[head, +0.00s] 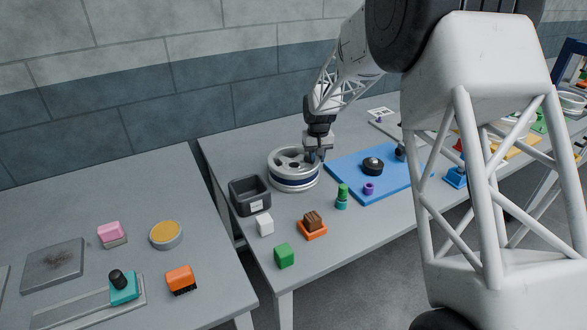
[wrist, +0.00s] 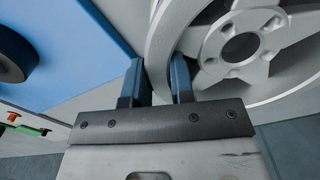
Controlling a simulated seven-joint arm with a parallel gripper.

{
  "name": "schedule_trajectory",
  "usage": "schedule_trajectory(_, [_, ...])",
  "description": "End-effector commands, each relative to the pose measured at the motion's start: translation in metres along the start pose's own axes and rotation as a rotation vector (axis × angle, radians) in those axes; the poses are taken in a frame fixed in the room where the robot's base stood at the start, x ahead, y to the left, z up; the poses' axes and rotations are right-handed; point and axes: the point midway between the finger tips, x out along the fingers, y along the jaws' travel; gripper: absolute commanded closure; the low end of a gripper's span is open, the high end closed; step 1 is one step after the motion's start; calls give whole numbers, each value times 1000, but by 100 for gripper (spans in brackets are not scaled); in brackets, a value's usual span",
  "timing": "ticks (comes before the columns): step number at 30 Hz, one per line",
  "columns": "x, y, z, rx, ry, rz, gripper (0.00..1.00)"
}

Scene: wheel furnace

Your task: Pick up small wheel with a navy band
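The wheel with a navy band (head: 291,174) is silver-grey with spokes and lies flat near the back of the middle table. It also shows in the wrist view (wrist: 240,45), with its hub holes and spokes at the upper right. My gripper (head: 316,156) points down at the wheel's right edge. I cannot tell whether the wheel is clear of the table.
A dark grey bin (head: 249,195) stands just left of the wheel. A blue board (head: 350,165) with a black round part (head: 372,166) lies to its right. A green-and-teal piece (head: 342,196), a white cube (head: 265,224) and a green cube (head: 284,255) stand in front.

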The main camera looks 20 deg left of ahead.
Motion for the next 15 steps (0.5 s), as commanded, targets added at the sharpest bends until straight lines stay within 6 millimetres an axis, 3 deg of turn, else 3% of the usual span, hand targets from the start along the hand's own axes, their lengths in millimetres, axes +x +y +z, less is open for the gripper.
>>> schedule_trajectory(15, [-5, 0, -1, 0, 3, 0, 100])
